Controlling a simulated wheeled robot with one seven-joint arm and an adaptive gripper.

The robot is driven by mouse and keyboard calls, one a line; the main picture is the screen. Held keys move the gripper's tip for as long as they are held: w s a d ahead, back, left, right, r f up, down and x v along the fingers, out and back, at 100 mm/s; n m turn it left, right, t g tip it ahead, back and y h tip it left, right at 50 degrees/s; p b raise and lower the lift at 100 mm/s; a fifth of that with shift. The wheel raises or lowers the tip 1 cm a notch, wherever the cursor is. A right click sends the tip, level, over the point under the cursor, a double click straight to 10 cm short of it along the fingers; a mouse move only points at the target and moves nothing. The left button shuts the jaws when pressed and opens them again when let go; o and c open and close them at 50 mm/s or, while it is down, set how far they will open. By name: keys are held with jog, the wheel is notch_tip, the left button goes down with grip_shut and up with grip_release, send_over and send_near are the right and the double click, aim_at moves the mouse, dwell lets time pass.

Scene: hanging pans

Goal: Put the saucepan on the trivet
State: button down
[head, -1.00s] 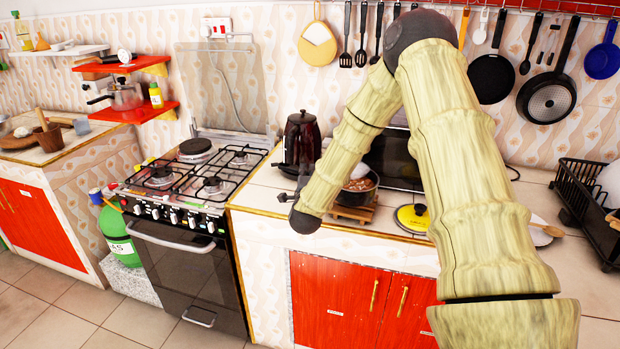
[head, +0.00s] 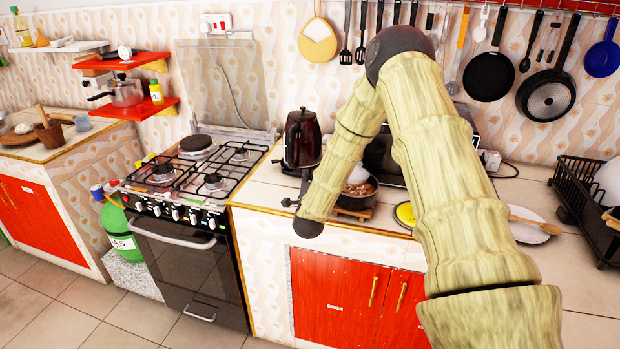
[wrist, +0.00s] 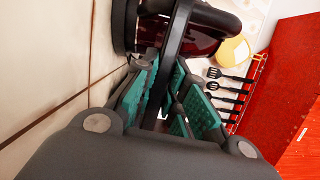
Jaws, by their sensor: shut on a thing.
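The saucepan (head: 370,198) is dark with brown food in it. It is at the middle of the counter in the head view, partly behind my arm. The wooden trivet (head: 364,214) shows directly under it; I cannot tell whether the pan bears fully on it. My gripper (head: 290,201) is left of the pan, mostly hidden by my arm. In the wrist view, the green pads of my gripper (wrist: 165,100) are closed around a long dark handle (wrist: 177,45). The handle's join to the pan is hidden.
A dark red kettle (head: 302,138) stands close behind my gripper and also fills the top of the wrist view (wrist: 205,30). The stove (head: 180,190) is at left, and a black dish rack (head: 585,205) at right.

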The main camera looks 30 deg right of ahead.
jog(key=c, duration=1.5)
grip_release()
jog(key=shift+o, duration=0.2)
jog(key=shift+s, duration=0.1)
jog(key=b+v, duration=0.3)
jog(key=v, duration=0.9)
jog(key=s+a+f+n+g+y, duration=0.25)
jog(key=s+a+f+n, duration=0.25)
jog(key=f, duration=0.4)
jog(key=s+a+f+n+g+y, duration=0.2)
jog(key=s+a+f+n+y, duration=0.1)
jog(key=s+a+f+n, duration=0.4)
jog(key=s+a+f+n+g+y, duration=0.2)
jog(key=s+a+f+n+y, duration=0.15)
jog(key=f, duration=0.65)
jog(key=s+a+f+n+g, duration=0.2)
jog(key=s+f+n, duration=0.1)
jog(key=s, duration=0.6)
jog(key=s+a+f+n+g+y, duration=0.1)
jog(key=s+a+f+n+g, duration=0.1)
jog(key=s, duration=0.7)
jog(key=s+a+f+n+g, duration=0.2)
jog(key=s+f+n+g, duration=0.2)
jog(key=s, duration=0.5)
jog(key=shift+f+n, duration=0.45)
jog(key=shift+f, duration=0.05)
